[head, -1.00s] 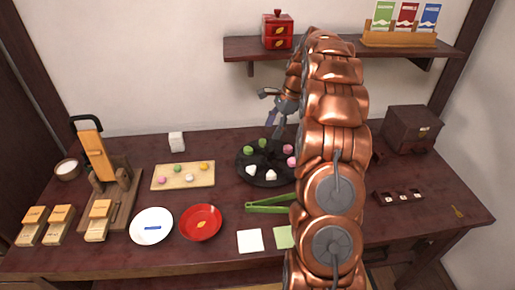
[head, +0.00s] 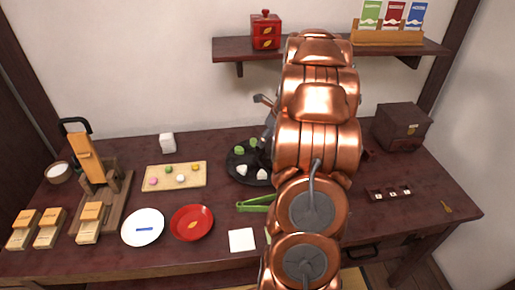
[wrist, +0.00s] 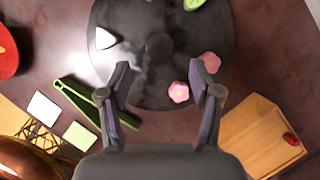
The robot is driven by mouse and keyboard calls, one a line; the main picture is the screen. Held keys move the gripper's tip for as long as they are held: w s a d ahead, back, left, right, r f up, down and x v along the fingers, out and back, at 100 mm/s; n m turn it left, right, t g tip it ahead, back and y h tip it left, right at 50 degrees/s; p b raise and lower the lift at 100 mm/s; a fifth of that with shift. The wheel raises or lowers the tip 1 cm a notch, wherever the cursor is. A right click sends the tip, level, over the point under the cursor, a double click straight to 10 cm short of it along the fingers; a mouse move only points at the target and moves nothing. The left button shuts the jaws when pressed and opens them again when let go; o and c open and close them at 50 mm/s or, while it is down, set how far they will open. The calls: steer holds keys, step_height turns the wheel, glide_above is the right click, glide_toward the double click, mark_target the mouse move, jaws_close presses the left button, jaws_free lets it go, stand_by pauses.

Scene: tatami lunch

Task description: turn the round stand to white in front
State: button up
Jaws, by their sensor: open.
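The round stand (head: 238,177) is a dark disc on the table, partly hidden by my arm in the head view. Two green sweets (head: 239,150) sit at its back and two white sweets (head: 242,169) at its front. The wrist view shows the stand (wrist: 140,75) with its centre knob (wrist: 160,46), one white sweet (wrist: 105,38), a green one (wrist: 193,4) and two pink ones (wrist: 179,92). My gripper (wrist: 160,76) is open and empty above the stand's rim. One finger appears near a pink sweet; contact cannot be told. In the head view my arm mostly hides the gripper.
Green tongs (head: 256,203) lie in front of the stand, near a white square (head: 242,240). A red plate (head: 191,222), a white plate (head: 143,227) and a sweets board (head: 176,175) are to the left. A brown box (head: 402,126) stands right. A shelf (head: 225,49) hangs above.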

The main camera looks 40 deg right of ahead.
mark_target(260, 155)
steer(key=x, duration=0.6)
steer(key=shift+w+f+p, duration=0.1)
steer(key=shift+f+p, duration=0.2)
steer(key=shift+p, duration=0.05)
steer(key=shift+c, duration=0.2)
jaws_close()
